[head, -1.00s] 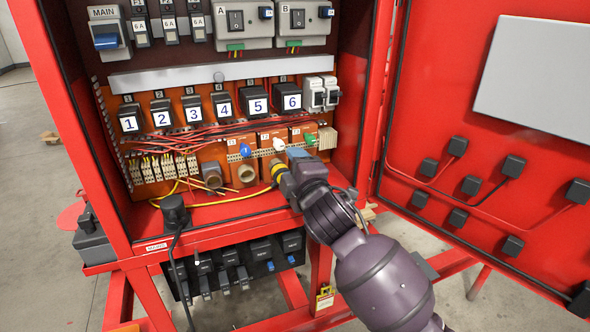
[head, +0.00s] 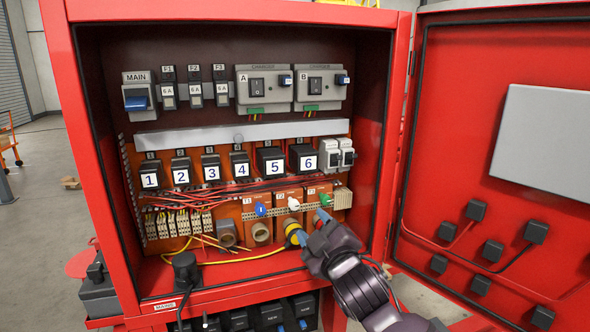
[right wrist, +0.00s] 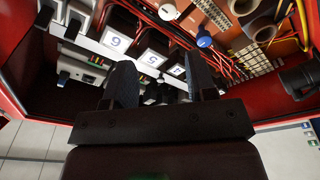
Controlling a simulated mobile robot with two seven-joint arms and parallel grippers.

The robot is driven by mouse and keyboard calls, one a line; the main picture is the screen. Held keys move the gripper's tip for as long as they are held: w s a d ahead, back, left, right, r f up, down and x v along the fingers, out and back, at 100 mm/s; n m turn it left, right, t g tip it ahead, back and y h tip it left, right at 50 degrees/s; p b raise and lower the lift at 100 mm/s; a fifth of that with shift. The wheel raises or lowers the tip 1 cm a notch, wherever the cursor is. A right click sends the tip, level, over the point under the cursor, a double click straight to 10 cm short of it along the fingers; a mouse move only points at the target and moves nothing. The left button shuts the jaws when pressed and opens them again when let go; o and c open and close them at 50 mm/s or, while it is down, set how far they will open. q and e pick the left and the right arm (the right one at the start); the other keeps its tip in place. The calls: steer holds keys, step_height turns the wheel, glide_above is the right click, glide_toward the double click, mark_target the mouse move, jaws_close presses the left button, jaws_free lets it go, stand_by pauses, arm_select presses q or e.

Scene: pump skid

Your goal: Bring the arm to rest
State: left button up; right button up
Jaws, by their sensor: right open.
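My right gripper (head: 312,226) is in front of the lower right of the open red cabinet (head: 240,303). Its fingers are apart, with nothing between them in the right wrist view (right wrist: 160,82). In the right wrist view, number-labelled black blocks show beyond the fingers. My left gripper is not in view.
The open cabinet door (head: 480,80) stands to the right, with several black boxes and red wires on it. Blue, white and green knobs (head: 293,204) sit just above the gripper. A black plug (head: 186,268) stands at the cabinet's lower left lip.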

steer(key=s+d+f+m+g+h, duration=0.1)
steer(key=s+d+f+m, duration=0.3)
steer(key=f, duration=0.3)
steer(key=s+d+f+m+h, duration=0.2)
steer(key=s+d+f+m, duration=0.1)
steer(key=d+f, duration=0.4)
steer(key=s+d+f+m+g+h, duration=0.1)
steer(key=s+d+f+m, duration=0.25)
steer(key=f, duration=0.45)
steer(key=s+d+f+m+g+h, duration=0.1)
steer(key=s+d+f+g, duration=0.1)
steer(key=s+d+f, duration=0.2)
steer(key=s+d+f+m+g+h, duration=0.1)
steer(key=s+d+f, duration=0.4)
steer(key=s+f, duration=0.6)
steer(key=s+g+h+b, duration=0.1)
steer(key=s, duration=0.3)
steer(key=shift+s+m, duration=0.3)
steer(key=shift+m, duration=0.05)
